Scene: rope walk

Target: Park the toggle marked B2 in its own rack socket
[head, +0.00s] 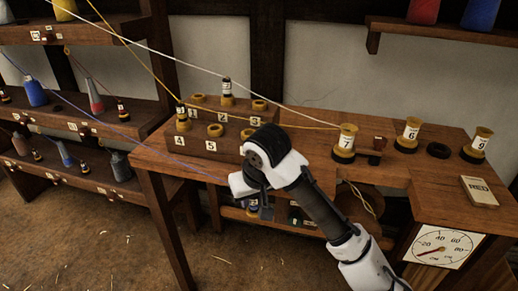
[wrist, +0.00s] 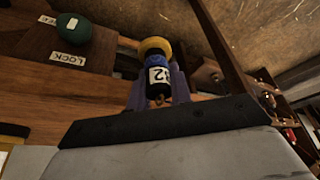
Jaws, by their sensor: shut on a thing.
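In the wrist view, my gripper (wrist: 158,92) is shut on a dark toggle (wrist: 157,60) with a blue band and a white label; a 2 is readable, and the rest is partly turned away. A yellow ring (wrist: 155,46) sits at its far end; I cannot tell whether it is part of the toggle or a socket. In the head view, my gripper (head: 262,211) is low in front of the bench, and the toggle is mostly hidden there. A stepped rack (head: 205,148) with numbered yellow-ringed sockets stands on the bench; black toggles stand in some.
A green knob (wrist: 97,42) with a LOCK label is left of the toggle. Shelves at left hold a blue cone (head: 35,92), a red cone (head: 95,97) and small toggles. Blue, yellow and white lines cross the space. Spools and a dial (head: 443,248) are at right.

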